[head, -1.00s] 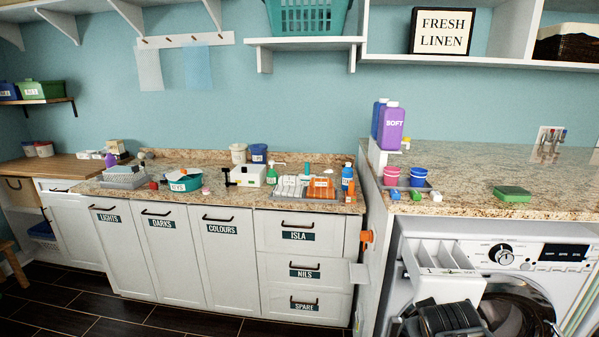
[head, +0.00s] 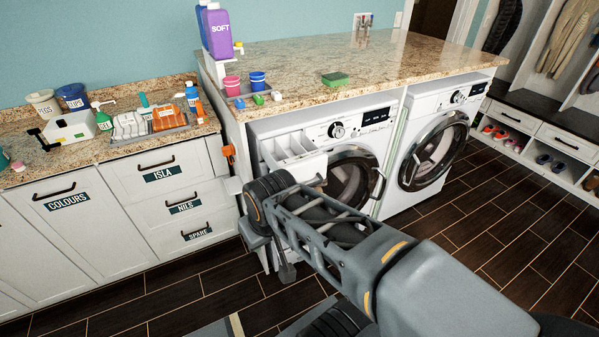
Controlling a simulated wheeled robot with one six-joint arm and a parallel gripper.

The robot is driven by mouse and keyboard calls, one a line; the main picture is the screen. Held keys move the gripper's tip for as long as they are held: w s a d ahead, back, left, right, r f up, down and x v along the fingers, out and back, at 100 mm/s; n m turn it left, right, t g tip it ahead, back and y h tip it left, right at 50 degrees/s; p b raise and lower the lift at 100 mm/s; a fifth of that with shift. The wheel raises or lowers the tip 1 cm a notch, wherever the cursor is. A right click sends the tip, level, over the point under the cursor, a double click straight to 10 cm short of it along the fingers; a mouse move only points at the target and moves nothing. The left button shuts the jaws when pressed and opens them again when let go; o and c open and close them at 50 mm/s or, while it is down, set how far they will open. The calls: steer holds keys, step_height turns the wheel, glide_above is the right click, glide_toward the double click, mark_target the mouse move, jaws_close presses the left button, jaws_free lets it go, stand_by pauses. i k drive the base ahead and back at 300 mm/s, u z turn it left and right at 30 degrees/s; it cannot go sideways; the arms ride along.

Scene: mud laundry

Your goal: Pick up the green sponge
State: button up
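The green sponge (head: 336,78) lies flat on the speckled granite counter (head: 420,55) above the washing machines, close to the counter's front edge. Nothing covers it. My arm reaches in from the lower right, in front of the left washer. My gripper (head: 276,262) hangs at the arm's far end, low beside the open detergent drawer and well below the sponge. It is partly hidden by my wrist, and I cannot make out whether its fingers are open or shut.
An open detergent drawer (head: 294,152) juts from the left washer (head: 345,125). Pink (head: 232,86) and blue cups (head: 257,81) and a purple SOFT bottle (head: 217,33) stand left of the sponge. The counter right of the sponge is clear. Dark floor (head: 480,215) lies open at right.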

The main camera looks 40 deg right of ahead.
mark_target(334, 80)
steer(key=z, duration=1.25)
